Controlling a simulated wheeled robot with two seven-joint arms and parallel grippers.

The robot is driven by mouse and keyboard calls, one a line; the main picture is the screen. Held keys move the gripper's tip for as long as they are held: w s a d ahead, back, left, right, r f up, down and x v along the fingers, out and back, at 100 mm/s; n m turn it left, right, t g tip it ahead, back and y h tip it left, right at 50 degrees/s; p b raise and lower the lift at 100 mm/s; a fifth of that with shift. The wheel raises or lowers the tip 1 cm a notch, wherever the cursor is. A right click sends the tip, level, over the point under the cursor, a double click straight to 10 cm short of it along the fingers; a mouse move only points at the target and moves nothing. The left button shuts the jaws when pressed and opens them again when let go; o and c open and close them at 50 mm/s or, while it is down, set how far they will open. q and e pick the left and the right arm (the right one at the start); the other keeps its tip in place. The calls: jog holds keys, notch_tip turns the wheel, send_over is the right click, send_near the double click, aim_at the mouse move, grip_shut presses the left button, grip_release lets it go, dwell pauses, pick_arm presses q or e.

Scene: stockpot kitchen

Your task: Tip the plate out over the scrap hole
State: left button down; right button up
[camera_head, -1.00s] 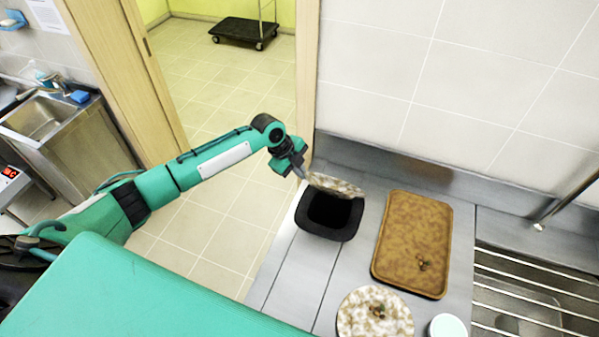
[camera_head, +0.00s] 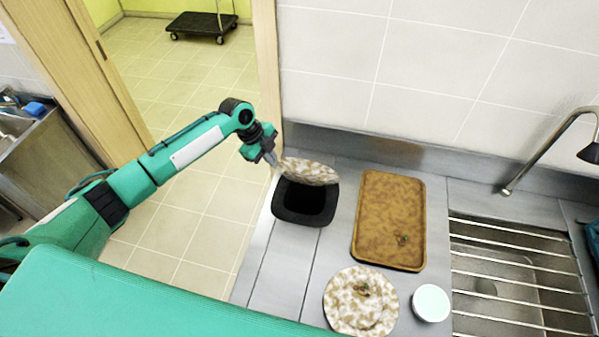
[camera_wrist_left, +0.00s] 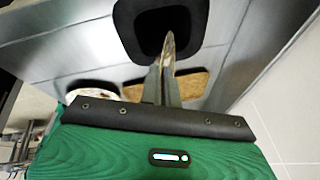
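My left gripper (camera_head: 273,162) is shut on the rim of a mottled brown-and-white plate (camera_head: 310,172). The plate is steeply tilted above the back part of the black-rimmed scrap hole (camera_head: 287,211). In the left wrist view the plate (camera_wrist_left: 168,48) shows nearly edge-on between the fingers (camera_wrist_left: 162,84), with the dark hole (camera_wrist_left: 165,30) beyond it. I see no scraps on the part of the plate that shows. A second mottled plate (camera_head: 340,312), with a small brown scrap (camera_head: 362,290) on it, lies flat at the front of the counter. My right gripper is not in view.
A brown tray (camera_head: 388,200) with a small dark scrap (camera_head: 402,240) lies right of the hole. A white round container (camera_head: 431,303) stands beside the second plate. A barred sink (camera_head: 510,275) and tap (camera_head: 545,150) are at the right. A wall runs behind the counter.

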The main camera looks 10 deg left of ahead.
pick_arm(q)
jog(key=f+m+t+b, duration=0.1)
jog(key=f+t+b, duration=0.3)
jog(key=s+f+m+t+h+b, duration=0.1)
jog(key=f+t+b, duration=0.3)
jog(key=b, duration=0.1)
jog(key=f+m+t+b, duration=0.1)
jog(key=f+t+b, duration=0.3)
jog(key=f, duration=0.1)
jog(key=shift+s+b, duration=0.35)
jog(key=shift+s, duration=0.05)
jog(key=shift+f+m+t+h+b, duration=0.3)
jog(key=shift+t+b, duration=0.2)
jog(key=shift+b, duration=0.45)
jog(key=shift+r, duration=0.1)
dwell(0.5)
